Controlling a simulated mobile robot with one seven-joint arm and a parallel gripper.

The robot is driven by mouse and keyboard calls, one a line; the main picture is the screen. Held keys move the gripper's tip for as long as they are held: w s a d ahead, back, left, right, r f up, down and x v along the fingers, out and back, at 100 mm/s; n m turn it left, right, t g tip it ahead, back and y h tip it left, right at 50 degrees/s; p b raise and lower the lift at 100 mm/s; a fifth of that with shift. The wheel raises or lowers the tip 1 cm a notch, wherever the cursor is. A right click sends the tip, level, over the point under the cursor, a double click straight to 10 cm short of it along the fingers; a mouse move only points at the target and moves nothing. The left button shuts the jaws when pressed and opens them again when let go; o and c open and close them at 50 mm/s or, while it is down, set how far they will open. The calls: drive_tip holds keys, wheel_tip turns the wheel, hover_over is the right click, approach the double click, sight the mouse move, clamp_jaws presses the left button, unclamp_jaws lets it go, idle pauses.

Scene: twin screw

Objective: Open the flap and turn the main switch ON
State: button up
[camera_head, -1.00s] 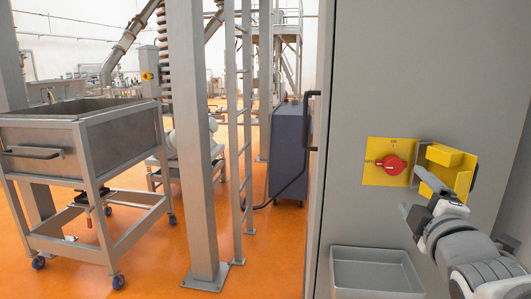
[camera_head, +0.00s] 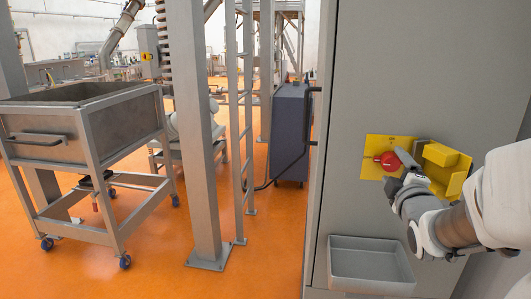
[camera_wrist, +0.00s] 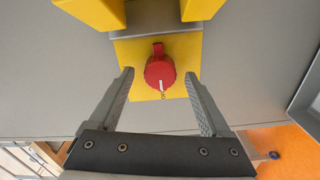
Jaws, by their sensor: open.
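The red main switch (camera_head: 390,161) sits on a yellow plate (camera_head: 371,170) on the grey cabinet front. In the wrist view the red knob (camera_wrist: 160,72) lies ahead, between and beyond my open fingers, with a small white mark on it. The yellow flap (camera_head: 446,168) stands swung open to the right of the plate; its yellow blocks show at the top of the wrist view (camera_wrist: 92,10). My gripper (camera_head: 397,170) is open in front of the switch, its fingers (camera_wrist: 160,98) on either side of the knob.
A grey open tray (camera_head: 371,268) is fixed to the cabinet below the switch. The cabinet (camera_head: 400,80) has a handle at its left edge. A steel trolley (camera_head: 80,140) stands at the left, with a post (camera_head: 190,130) and ladder beside it. Orange floor is clear between.

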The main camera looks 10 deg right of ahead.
drive_tip(key=shift+x, duration=0.9)
clamp_jaws()
